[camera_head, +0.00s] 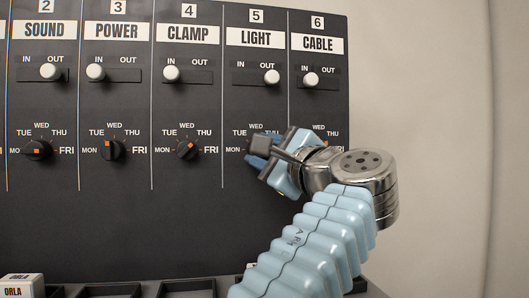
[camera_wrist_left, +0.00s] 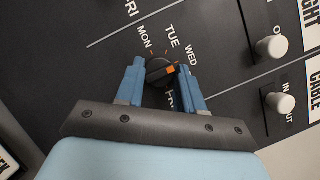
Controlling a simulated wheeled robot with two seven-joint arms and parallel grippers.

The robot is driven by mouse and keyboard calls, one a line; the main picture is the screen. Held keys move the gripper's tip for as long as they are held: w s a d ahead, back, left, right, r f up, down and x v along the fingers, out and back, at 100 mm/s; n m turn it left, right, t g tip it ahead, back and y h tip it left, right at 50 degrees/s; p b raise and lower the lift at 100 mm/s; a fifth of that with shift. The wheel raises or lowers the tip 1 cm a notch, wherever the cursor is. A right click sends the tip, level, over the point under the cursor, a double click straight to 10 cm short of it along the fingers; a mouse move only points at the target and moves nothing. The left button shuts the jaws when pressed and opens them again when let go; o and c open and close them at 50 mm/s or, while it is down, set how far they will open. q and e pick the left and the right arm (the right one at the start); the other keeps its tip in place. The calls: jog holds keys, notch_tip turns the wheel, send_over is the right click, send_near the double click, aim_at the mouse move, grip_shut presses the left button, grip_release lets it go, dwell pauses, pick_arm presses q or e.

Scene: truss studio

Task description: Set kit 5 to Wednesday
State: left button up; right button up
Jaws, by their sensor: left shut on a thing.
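Kit 5, labelled LIGHT (camera_head: 255,37), is a column on the black panel. Its day dial is hidden behind my left gripper (camera_head: 262,152) in the head view. In the left wrist view my left gripper (camera_wrist_left: 161,82) is shut on the kit 5 dial knob (camera_wrist_left: 157,72), with a blue finger on each side. The knob's orange mark (camera_wrist_left: 169,71) faces right, roughly on the side of the WED label (camera_wrist_left: 191,56). The right finger covers part of the scale, so the exact alignment is unclear. My right gripper does not show.
Kit 5's white slider (camera_head: 272,77) stands at OUT; kit 6's slider (camera_head: 311,80) is at IN. The kit 4 dial (camera_head: 187,150) is to the left, clear of my gripper. A dark tray (camera_head: 110,291) and a white ORLA block (camera_head: 20,286) are below the panel.

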pick_arm(q)
jog(key=o, duration=1)
jog(key=b+v, duration=0.1)
jog(key=v, duration=1.2)
jog(key=shift+s+d+f+b, duration=0.1)
jog(key=shift+s+d+b, duration=0.15)
jog(key=shift+b, duration=0.15)
